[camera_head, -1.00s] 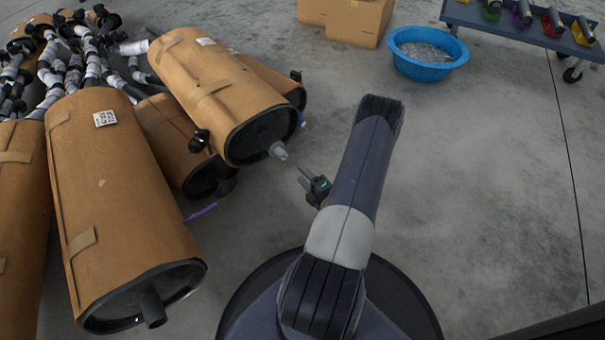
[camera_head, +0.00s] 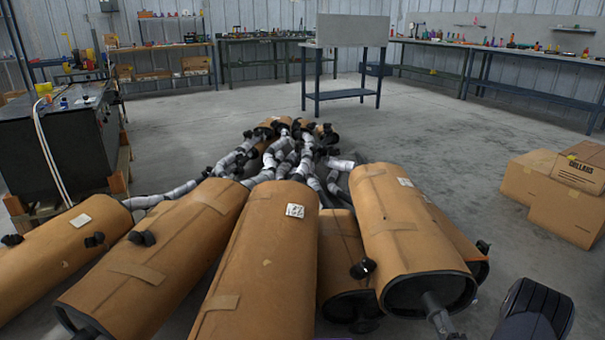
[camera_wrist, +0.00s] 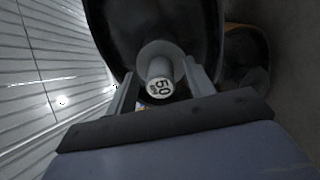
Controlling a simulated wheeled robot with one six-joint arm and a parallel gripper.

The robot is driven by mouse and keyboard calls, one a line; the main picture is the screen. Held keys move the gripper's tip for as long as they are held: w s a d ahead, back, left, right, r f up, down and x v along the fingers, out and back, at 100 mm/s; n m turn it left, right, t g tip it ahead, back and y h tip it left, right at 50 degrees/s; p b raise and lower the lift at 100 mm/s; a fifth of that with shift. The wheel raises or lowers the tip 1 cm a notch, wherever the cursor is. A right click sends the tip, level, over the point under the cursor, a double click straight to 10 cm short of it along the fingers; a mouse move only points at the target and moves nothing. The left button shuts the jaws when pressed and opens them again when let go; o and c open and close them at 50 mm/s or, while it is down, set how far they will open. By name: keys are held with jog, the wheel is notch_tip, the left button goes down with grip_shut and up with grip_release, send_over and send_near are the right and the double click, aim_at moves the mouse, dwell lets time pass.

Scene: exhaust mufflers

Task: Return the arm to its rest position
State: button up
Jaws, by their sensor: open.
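My gripper (camera_wrist: 160,72) shows in the wrist view with its two fingers apart. The plug sits on the dark end of a muffler (camera_wrist: 110,35). In the head view, a brown wrapped muffler (camera_head: 405,225) with an end pipe (camera_head: 437,315) lies at the lower right. Part of my arm (camera_head: 535,310) shows at the bottom right corner.
Several brown mufflers (camera_head: 262,250) lie side by side, with grey pipes (camera_head: 285,155) behind them. Cardboard boxes (camera_head: 555,190) stand at the right. A dark workbench (camera_head: 60,145) is at the left, and a table with a back panel (camera_head: 345,85) stands behind. Floor between is open.

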jog(key=shift+s, duration=0.6)
jog(key=s+p, duration=0.4)
jog(key=s, duration=0.6)
jog(key=w+b, duration=0.4)
jog(key=w, duration=0.7)
jog(key=shift+w+f, duration=0.1)
jog(key=shift+w, duration=0.1)
jog(key=s+p, duration=0.2)
jog(key=s, duration=0.7)
jog(key=shift+a+p, duration=0.4)
